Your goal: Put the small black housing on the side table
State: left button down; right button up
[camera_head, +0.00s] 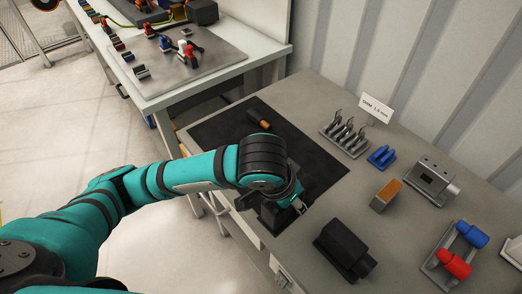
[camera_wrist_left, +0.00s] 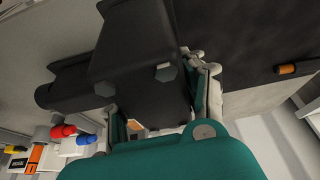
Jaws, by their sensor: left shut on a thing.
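My left gripper (camera_head: 297,207) reaches in from the left, at the front edge of the near grey table (camera_head: 310,92). It is shut on a black housing (camera_head: 270,215), which is mostly hidden by the wrist in the head view. In the left wrist view the housing (camera_wrist_left: 140,50) fills the upper middle between the fingers of the left gripper (camera_wrist_left: 160,112), with hex bolt heads showing. I cannot tell whether it touches the table. A second black block with a round end (camera_head: 343,246) lies just to the right. My right gripper is not in view.
A black mat (camera_head: 315,165) carries an orange-and-black piece (camera_head: 258,120). Around it stand a clip rack (camera_head: 344,133), blue parts (camera_head: 381,157), an orange-topped block (camera_head: 386,195), a grey unit (camera_head: 432,182) and a red-and-blue fixture (camera_head: 455,258). Another table (camera_head: 268,60) with parts stands behind left.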

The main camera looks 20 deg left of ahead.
pick_arm(q)
jog(key=shift+d+f+m, duration=0.3)
jog(key=shift+d+m, duration=0.1)
jog(key=shift+d, duration=0.25)
jog(key=w+a, duration=0.2)
jog(key=w, duration=0.1)
jog(key=shift+w+f, duration=0.1)
jog(key=shift+w, duration=0.1)
jog(key=w+a, duration=0.1)
jog(key=w, duration=0.2)
jog(key=w+a, duration=0.2)
jog(key=w, duration=0.1)
jog(key=w+a+f+p, duration=0.1)
jog(key=w, duration=0.2)
jog(key=shift+w+a, duration=0.2)
jog(key=shift+w, duration=0.05)
jog(key=shift+w+a, duration=0.1)
jog(key=shift+w, duration=0.1)
jog(key=shift+f, duration=0.25)
notch_tip(320, 180, down, 3)
jog(key=shift+p, duration=0.35)
jog(key=shift+f, duration=0.1)
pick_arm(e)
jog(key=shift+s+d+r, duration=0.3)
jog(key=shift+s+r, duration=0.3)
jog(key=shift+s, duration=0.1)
